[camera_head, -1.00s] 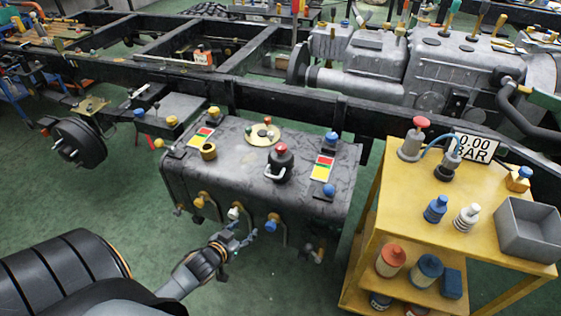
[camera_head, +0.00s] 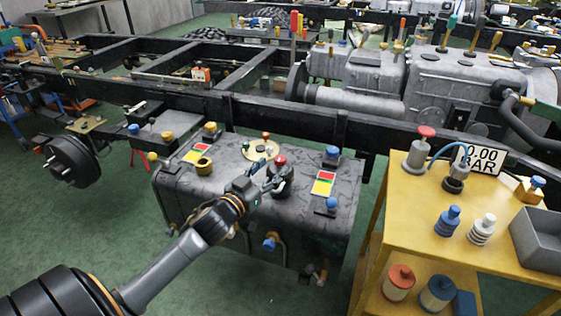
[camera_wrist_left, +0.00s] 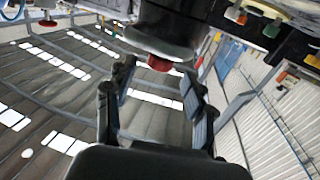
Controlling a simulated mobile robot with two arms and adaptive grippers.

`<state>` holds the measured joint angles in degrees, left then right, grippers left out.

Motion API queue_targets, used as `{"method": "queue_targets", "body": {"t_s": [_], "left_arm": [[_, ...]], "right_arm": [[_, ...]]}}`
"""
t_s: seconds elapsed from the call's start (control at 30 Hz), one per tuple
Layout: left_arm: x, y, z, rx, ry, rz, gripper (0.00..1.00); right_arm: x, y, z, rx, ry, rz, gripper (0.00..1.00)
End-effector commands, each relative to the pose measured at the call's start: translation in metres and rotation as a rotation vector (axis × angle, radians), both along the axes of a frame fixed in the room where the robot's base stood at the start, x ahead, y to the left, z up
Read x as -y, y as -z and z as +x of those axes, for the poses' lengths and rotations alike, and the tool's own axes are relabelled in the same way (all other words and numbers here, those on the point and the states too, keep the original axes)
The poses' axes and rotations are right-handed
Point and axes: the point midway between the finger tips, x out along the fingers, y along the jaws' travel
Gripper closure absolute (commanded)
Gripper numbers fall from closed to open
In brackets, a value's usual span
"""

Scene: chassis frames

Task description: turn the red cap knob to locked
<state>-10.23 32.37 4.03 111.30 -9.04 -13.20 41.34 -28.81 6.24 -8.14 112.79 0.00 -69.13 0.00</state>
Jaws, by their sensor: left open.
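The red cap knob (camera_head: 280,161) stands on top of the dark grey tank (camera_head: 215,195). It has a red top over a dark round body, and its lower body is partly hidden by my gripper. My left gripper (camera_head: 266,175) is open at the near left side of the knob, with its fingers pointing towards it. In the left wrist view, the knob's red part (camera_wrist_left: 159,63) and dark body show just beyond and between the two open fingertips (camera_wrist_left: 158,82). Nothing is seen between the fingers, and I cannot tell whether they touch the knob. My right gripper is not in view.
Red-yellow-green label plates (camera_head: 322,183), blue knobs (camera_head: 332,153) and a brass ring (camera_head: 203,165) sit around the knob on the tank. A black chassis rail (camera_head: 300,122) runs behind. A yellow trolley (camera_head: 400,215) with bottles and a grey bin stands right.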

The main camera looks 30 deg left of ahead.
Motion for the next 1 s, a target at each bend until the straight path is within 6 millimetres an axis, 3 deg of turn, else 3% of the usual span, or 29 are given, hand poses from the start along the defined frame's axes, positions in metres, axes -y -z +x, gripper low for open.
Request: {"method": "queue_targets", "body": {"t_s": [0.1, 0.3, 0.73, 1.0], "left_arm": [[-0.001, 0.0, 0.023, 0.003, 0.0, 0.0, 0.46], [-0.001, 0.0, 0.046, 0.001, 0.0, 0.0, 0.46], [-0.001, 0.001, 0.054, -0.001, 0.0, -0.001, 0.46], [-0.001, 0.0, 0.054, -0.001, 0.0, -0.001, 1.0]], "right_arm": [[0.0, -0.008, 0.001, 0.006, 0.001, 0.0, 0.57], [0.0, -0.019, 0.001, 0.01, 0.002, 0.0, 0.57], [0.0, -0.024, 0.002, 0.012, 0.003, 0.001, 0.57], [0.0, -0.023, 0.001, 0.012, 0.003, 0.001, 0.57]]}}
